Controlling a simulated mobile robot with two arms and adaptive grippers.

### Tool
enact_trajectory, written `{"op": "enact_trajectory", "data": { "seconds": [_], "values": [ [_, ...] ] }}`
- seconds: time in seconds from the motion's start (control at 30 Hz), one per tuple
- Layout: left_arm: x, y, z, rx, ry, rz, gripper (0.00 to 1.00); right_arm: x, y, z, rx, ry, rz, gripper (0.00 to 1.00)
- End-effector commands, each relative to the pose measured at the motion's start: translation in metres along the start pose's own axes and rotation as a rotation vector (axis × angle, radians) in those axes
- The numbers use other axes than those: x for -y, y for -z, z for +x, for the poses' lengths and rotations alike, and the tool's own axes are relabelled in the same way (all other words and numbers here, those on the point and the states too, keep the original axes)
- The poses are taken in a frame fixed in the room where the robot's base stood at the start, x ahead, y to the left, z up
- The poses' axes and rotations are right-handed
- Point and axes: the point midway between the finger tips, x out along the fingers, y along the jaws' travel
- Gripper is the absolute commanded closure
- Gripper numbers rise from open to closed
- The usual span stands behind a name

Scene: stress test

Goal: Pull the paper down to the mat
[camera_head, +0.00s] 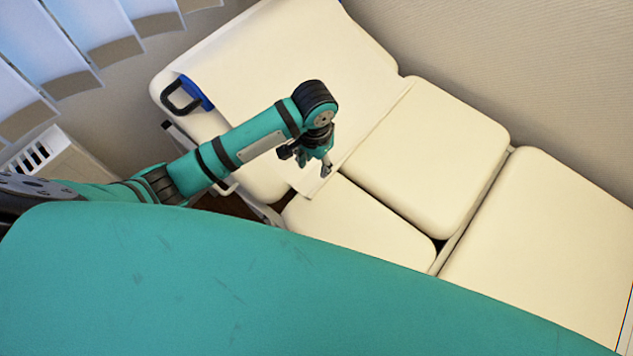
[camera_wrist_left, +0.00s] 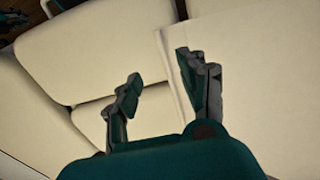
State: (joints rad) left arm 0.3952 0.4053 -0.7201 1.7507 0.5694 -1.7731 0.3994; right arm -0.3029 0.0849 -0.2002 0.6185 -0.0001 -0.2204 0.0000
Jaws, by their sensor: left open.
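The paper (camera_head: 320,55) is a pale cream sheet over the upper section of the padded couch. Its free edge runs across the couch near the joint with the middle cushion. The couch's bare cushions, which may be the mat (camera_head: 440,150), lie to the right of that edge. My left gripper (camera_head: 326,168) is over the couch near the paper's front corner. In the left wrist view my left gripper (camera_wrist_left: 158,66) is open and empty, with the paper (camera_wrist_left: 245,50) behind its right finger and a bare cushion behind its left. Contact cannot be told. My right gripper is out of view.
A black handle on a blue bracket (camera_head: 196,93) sticks out from the couch's left side. A white radiator (camera_head: 50,160) and blinds (camera_head: 60,45) are at the left. A wall (camera_head: 510,60) runs along the far side. The lower cushion (camera_head: 560,240) is clear.

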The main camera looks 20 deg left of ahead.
Motion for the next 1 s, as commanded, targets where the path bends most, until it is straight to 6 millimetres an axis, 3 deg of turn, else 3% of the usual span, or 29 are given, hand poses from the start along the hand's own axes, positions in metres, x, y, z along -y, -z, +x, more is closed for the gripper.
{"op": "enact_trajectory", "data": {
  "seconds": [0.17, 0.5, 0.7, 1.0],
  "values": [
    [0.000, -0.001, 0.041, 0.004, 0.001, -0.002, 0.58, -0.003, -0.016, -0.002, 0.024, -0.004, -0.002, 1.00],
    [0.000, -0.001, 0.110, 0.002, 0.001, -0.001, 0.58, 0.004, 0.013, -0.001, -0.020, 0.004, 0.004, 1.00],
    [0.000, 0.000, 0.131, -0.001, 0.000, -0.001, 0.58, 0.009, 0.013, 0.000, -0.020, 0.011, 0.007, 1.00],
    [0.000, 0.001, 0.136, -0.002, 0.001, 0.000, 0.58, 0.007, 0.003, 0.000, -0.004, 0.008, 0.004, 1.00]
  ]
}}
